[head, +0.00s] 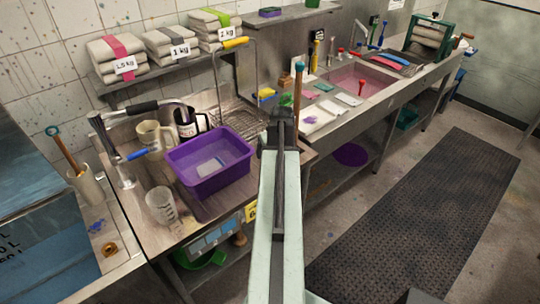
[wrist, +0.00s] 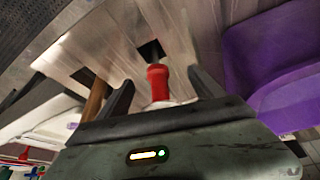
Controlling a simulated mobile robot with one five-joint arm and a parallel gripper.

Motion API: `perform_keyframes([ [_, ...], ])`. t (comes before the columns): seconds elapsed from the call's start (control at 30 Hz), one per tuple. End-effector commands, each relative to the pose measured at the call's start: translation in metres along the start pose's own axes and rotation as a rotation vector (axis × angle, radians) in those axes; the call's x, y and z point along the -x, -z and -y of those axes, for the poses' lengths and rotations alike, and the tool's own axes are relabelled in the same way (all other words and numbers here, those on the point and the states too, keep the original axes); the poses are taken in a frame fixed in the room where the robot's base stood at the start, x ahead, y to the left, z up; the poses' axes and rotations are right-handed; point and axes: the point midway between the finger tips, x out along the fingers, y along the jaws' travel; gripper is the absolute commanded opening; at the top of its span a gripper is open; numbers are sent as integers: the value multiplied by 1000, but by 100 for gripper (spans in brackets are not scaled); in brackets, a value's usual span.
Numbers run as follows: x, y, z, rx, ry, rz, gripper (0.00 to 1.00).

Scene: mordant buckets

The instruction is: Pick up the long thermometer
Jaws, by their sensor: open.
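My gripper (head: 280,128) is open above the steel bench, to the right of the purple tub. In the wrist view, a red cylindrical end with a dark tip (wrist: 157,84) shows between the spread fingers of my gripper (wrist: 166,88). It may be the long thermometer, but I cannot tell for sure. No grip on it shows. In the head view my arm and gripper hide that spot. A brown wooden rod (head: 298,90) with a blue top stands just right of my gripper; it also shows in the wrist view (wrist: 95,101), left of the fingers.
The purple tub (head: 205,186) is left of my gripper, with jugs and a wire basket (head: 240,118) around it. A sink bench (head: 330,125) runs to the right. The dark floor mat (head: 425,215) is clear.

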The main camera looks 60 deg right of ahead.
Motion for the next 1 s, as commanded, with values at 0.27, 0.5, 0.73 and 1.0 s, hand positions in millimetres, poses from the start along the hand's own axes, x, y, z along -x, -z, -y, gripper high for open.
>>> perform_keyframes([
  [0.27,2,1,1,1,0,0,41],
  [0.5,2,2,1,1,1,-2,0],
  [0.73,2,3,2,2,1,-5,0],
  [1.0,7,6,3,3,2,-7,0],
])
